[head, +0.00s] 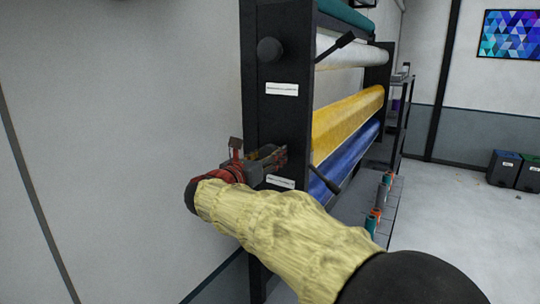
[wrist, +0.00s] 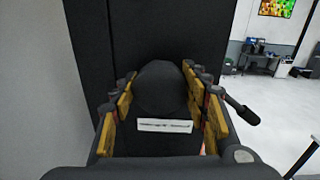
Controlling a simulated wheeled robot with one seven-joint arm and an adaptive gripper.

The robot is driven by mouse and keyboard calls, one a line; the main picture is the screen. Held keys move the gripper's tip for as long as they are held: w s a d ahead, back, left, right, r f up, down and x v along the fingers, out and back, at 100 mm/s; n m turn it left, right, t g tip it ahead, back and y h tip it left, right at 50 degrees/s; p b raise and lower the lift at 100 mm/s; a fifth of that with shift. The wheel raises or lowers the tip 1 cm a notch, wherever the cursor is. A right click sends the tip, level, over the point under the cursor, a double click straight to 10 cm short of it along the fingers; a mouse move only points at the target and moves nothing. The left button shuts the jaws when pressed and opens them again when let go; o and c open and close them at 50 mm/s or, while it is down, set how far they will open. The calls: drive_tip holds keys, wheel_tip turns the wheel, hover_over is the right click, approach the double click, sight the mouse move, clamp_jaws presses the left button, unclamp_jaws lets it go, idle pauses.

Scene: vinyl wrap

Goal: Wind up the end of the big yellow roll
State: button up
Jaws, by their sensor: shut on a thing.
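The big yellow roll (head: 345,122) lies across the black rack, between a white roll above and a blue roll below. At the rack's near end post (head: 268,115), my gripper (head: 272,160) reaches in from the left and is shut. In the wrist view, a round black knob (wrist: 160,88) on the post sits between my gripper's two yellow-padded fingers (wrist: 157,84). A white label (wrist: 163,126) shows just below that knob. In the head view my gripper hides this knob. I cannot see any loose end of the yellow wrap.
A second black knob (head: 269,50) sits higher on the post. Black levers (head: 335,48) and (head: 325,180) stick out beside the rolls. Small coloured spools (head: 376,213) stand low beside the rack. The wall is close on the left; open floor (head: 455,225) lies to the right.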

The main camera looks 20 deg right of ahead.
drive_tip(key=shift+c, duration=1.2)
drive_tip(key=shift+f+m+b, duration=0.1)
drive_tip(key=shift+m+b, duration=0.2)
drive_tip(key=shift+b, duration=0.35)
drive_tip(key=m+b, duration=0.2)
drive_tip(key=b, duration=0.2)
drive_tip(key=shift+f+m+b, duration=0.2)
drive_tip(key=shift+m+b, duration=0.1)
drive_tip(key=shift+m, duration=0.1)
drive_tip(key=m+b, duration=0.5)
drive_tip(key=b, duration=0.2)
drive_tip(key=shift+b, duration=0.35)
drive_tip(key=m+b, duration=0.7)
drive_tip(key=shift+f+h, duration=0.1)
drive_tip(key=shift+h, duration=0.2)
drive_tip(key=m+b, duration=0.3)
drive_tip(key=m, duration=0.1)
drive_tip(key=shift+b, duration=0.35)
drive_tip(key=shift+r+m+g, duration=0.2)
drive_tip(key=shift+m+g, duration=0.1)
drive_tip(key=o, duration=1.1)
